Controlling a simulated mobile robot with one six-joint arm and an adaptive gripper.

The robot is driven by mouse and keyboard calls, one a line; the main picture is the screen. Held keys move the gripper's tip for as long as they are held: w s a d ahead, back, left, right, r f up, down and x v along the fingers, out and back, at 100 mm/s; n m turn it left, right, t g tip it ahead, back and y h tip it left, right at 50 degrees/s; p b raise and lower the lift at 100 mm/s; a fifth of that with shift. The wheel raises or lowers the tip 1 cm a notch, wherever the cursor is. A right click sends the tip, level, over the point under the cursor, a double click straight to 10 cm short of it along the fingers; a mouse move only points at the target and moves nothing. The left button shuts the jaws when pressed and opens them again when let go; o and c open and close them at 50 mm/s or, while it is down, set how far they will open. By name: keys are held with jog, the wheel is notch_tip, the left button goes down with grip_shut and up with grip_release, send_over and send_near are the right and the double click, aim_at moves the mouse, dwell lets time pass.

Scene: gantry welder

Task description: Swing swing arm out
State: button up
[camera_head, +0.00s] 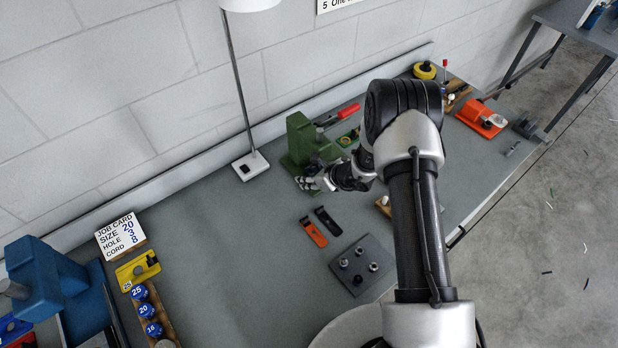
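A green bench machine (300,140) stands on the grey bench near the back wall. My gripper (308,184) is at the front of its base, with my wrist coming in from the right. The fingers are small and overlap the machine's lower part, so I cannot tell whether they are open, shut or touching it. A red-handled lever (345,113) lies to the right of the green machine, and it is unclear whether it belongs to it. I cannot pick out a swing arm for certain; my wrist and forearm hide part of this area.
A white lamp base (250,165) with a tall pole stands left of the machine. An orange tool (313,232), a black tool (327,220) and a dark plate with knobs (361,265) lie in front. A blue machine (45,275) stands at far left.

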grip_shut()
dwell(0.6)
